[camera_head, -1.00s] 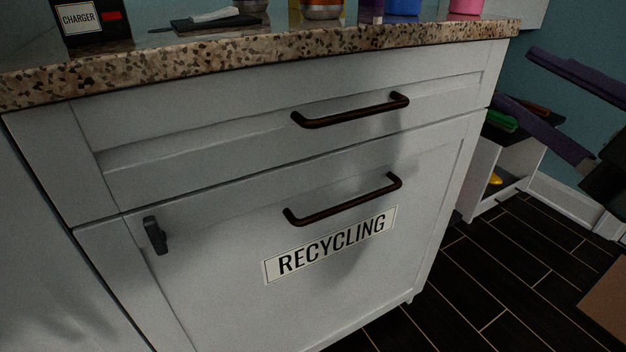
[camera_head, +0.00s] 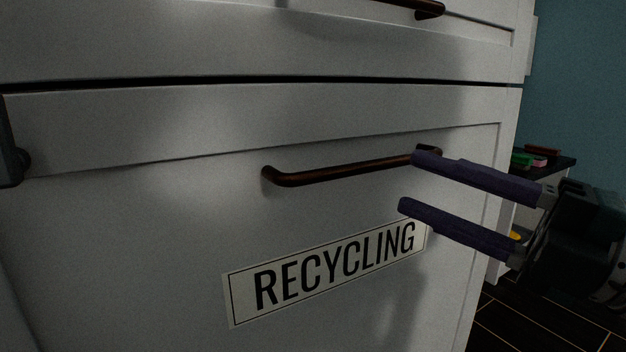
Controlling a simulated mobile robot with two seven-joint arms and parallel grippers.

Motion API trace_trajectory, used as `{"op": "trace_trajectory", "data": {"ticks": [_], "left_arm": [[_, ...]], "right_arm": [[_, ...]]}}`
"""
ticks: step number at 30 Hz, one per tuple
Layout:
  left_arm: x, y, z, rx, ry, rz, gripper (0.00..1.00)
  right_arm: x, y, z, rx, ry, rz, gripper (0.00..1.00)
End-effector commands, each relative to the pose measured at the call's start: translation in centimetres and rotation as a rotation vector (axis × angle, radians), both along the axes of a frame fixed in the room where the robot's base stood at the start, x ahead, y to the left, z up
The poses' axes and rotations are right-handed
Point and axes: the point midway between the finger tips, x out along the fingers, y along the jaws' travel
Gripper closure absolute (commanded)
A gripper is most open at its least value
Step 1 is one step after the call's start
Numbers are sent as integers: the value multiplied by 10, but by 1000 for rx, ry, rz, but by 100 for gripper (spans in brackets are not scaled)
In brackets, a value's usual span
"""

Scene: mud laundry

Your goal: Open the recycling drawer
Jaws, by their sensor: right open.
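The recycling drawer (camera_head: 130,240) is a white front with a black-on-white RECYCLING label (camera_head: 325,272). It looks closed, flush with the cabinet. Its dark bronze bar handle (camera_head: 335,173) runs across above the label. My right gripper (camera_head: 408,181) comes in from the right with its two purple fingers apart and nothing between them. The upper finger overlaps the right end of the handle in the picture; the lower finger is below the handle, near the label's right end. Whether either touches the handle I cannot tell. My left gripper is not in view.
Another drawer with a bronze handle (camera_head: 400,5) is above. A dark latch-like fitting (camera_head: 10,150) is at the left edge. At the right are a low shelf unit (camera_head: 552,160) with colored items and dark plank floor (camera_head: 520,325).

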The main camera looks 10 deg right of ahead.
Motion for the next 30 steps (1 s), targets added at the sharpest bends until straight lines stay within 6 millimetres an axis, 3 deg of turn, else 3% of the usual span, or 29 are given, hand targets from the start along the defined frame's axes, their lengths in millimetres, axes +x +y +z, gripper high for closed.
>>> {"op": "trace_trajectory", "data": {"ticks": [9,21,30], "left_arm": [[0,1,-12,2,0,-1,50],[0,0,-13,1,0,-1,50],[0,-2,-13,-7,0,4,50]], "right_arm": [[40,36,9,2,-2,-2,55],[48,44,11,2,2,-3,55],[47,44,11,2,1,-2,87]]}}
